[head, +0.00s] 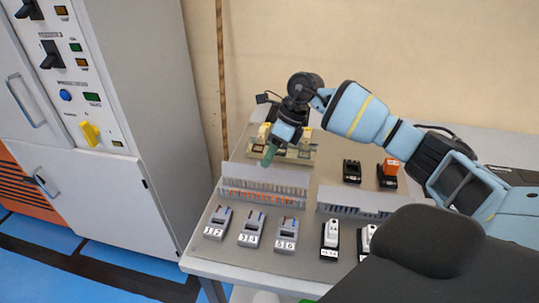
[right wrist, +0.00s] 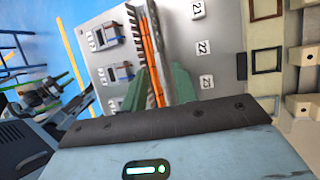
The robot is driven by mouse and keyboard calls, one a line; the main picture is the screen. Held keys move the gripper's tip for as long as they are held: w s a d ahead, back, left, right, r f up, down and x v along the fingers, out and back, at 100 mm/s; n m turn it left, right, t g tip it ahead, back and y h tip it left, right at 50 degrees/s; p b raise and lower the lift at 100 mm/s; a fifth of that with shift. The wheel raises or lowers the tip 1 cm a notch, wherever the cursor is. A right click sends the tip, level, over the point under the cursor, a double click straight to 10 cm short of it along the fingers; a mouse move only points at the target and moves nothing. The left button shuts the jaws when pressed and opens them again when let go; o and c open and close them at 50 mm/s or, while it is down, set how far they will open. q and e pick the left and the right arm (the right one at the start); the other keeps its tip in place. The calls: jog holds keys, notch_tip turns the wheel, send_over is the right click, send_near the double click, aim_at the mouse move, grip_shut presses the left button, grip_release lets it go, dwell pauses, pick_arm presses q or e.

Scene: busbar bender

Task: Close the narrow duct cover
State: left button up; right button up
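A slotted wiring duct (head: 262,193) with orange wires inside stands on the grey panel, left of centre in the head view. Its top looks open there, with the wires showing. I see nothing held. My left gripper does not show in the head view.
Several grey breakers (head: 250,229) stand in front of the duct. A second slotted duct (head: 350,203) lies to the right, near dark blocks and an orange-topped relay (head: 388,169). Terminal parts (head: 290,150) sit behind. A grey cabinet (head: 150,100) stands left of the table.

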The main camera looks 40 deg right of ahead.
jog(key=shift+a+f, duration=0.1)
jog(key=shift+f, duration=0.15)
grip_shut()
